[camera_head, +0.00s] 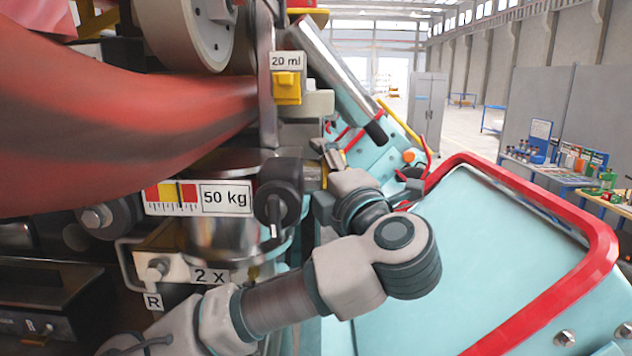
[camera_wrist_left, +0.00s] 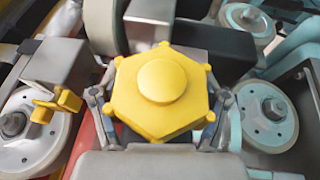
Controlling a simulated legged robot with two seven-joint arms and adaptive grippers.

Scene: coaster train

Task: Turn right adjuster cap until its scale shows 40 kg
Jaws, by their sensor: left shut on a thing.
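A scale plate (camera_head: 200,198) reading "50 kg" shows in the head view, with a red and yellow band and a dark pointer line near its middle. An "R" label (camera_head: 153,302) sits below it. My left gripper (camera_wrist_left: 160,112) is shut on a yellow six-sided cap (camera_wrist_left: 160,88) with a round raised centre; one finger lies along each side of it in the left wrist view. In the head view my left arm reaches up from the bottom to the machine right of the scale, and its fingers and the cap are mostly hidden there. My right gripper is not in view.
A yellow clip under a "20 ml" label (camera_head: 287,61) is above my left wrist. A large red curved bar (camera_head: 110,130) crosses the left. A red-edged light blue panel (camera_head: 490,250) stands close on the right. Grey wheels (camera_wrist_left: 268,113) flank the cap.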

